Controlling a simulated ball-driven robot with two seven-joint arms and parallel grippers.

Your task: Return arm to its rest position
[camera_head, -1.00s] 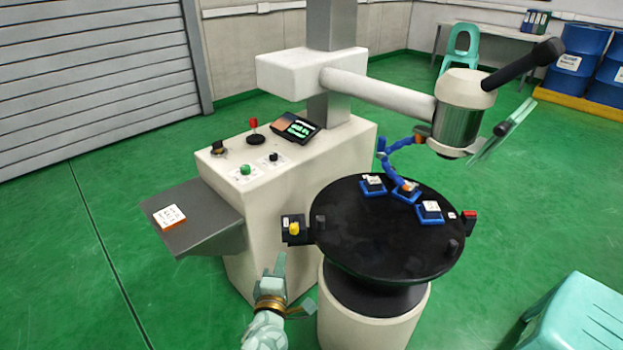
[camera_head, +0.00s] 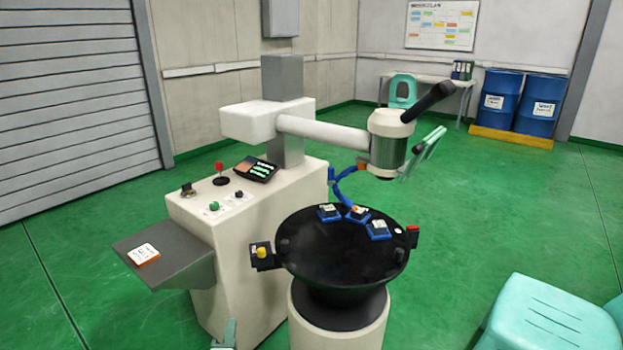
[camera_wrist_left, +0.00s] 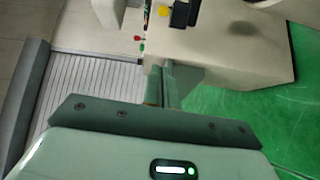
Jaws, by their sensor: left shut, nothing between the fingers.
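My left gripper (camera_head: 224,338) shows only as pale green fingertips at the bottom edge of the head view, in front of the cream machine cabinet. The rest of the left arm is out of that view. In the left wrist view, the two fingers (camera_wrist_left: 162,85) are shut against each other and empty. They point towards the machine, with the cabinet (camera_wrist_left: 215,50) beyond. My right gripper is not in view.
The cream machine (camera_head: 240,255) has a grey side shelf (camera_head: 165,255) and a round black table (camera_head: 335,255) with several blue-based parts. A yellow button (camera_head: 261,252) sits beside it. A mint stool (camera_head: 545,310) stands lower right. Green floor between is clear.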

